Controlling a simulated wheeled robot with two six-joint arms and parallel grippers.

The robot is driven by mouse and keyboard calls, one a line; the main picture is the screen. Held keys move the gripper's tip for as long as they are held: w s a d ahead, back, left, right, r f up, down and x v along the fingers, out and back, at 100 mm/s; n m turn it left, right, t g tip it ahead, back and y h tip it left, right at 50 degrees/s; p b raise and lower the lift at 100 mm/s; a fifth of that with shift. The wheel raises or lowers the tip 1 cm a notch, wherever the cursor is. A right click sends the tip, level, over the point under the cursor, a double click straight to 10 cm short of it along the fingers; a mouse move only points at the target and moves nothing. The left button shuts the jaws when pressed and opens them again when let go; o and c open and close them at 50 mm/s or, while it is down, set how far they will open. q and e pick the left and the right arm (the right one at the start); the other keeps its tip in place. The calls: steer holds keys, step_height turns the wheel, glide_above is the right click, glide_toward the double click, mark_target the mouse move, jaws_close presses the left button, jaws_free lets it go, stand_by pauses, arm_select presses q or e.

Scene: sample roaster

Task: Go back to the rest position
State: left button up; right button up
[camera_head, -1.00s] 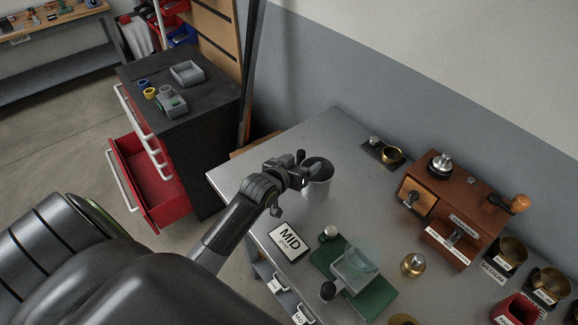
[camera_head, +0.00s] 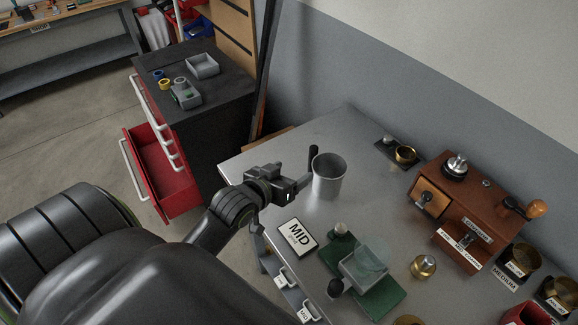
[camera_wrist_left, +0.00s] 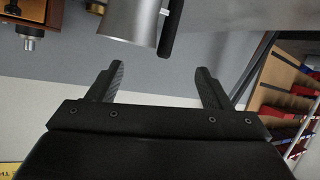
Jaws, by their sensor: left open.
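My left gripper (camera_head: 305,182) is at the left part of the metal table, just left of a grey metal cup (camera_head: 329,178). In the left wrist view the two fingers (camera_wrist_left: 158,85) are apart with nothing between them. The cup (camera_wrist_left: 130,20) shows beyond the fingertips there, with its black handle. In the head view the cup stands upright on the table, and its handle (camera_head: 313,158) rises behind the fingers. I cannot tell from the head view whether a finger touches the cup. My right gripper is not in view.
A MID card (camera_head: 298,236) and a green board with a clear-topped tray (camera_head: 364,268) lie in front of the cup. A wooden grinder (camera_head: 462,205) stands to the right. A red drawer (camera_head: 160,170) stands open at the left. The table (camera_head: 270,152) is bare behind the gripper.

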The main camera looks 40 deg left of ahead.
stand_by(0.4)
arm_select(q)
steer(key=s+f+g, duration=0.1)
steer(key=s+f, duration=0.1)
steer(key=s, duration=0.1)
steer(key=s+f+g, duration=0.1)
steer(key=s+g, duration=0.1)
steer(key=s, duration=0.1)
steer(key=s+f+g+y, duration=0.1)
steer(key=s+f, duration=0.1)
steer(key=s, duration=0.1)
steer(key=shift+s+a+f+m+g, duration=0.25)
steer(key=shift+f+m+g, duration=0.05)
steer(key=shift+f+m, duration=0.1)
steer(key=s+f+g+y, duration=0.1)
steer(key=s+g, duration=0.2)
steer(key=s, duration=0.4)
steer(key=s+f+g, duration=0.2)
steer(key=s, duration=0.4)
step_height(320, 180, down, 26)
steer(key=a+r+g, duration=0.1)
steer(key=a+g, duration=0.1)
steer(key=s+d+f, duration=0.1)
steer(key=s+f, duration=1.4)
steer(key=shift+d+m+g+h, duration=0.3)
steer(key=shift+g+h, duration=0.1)
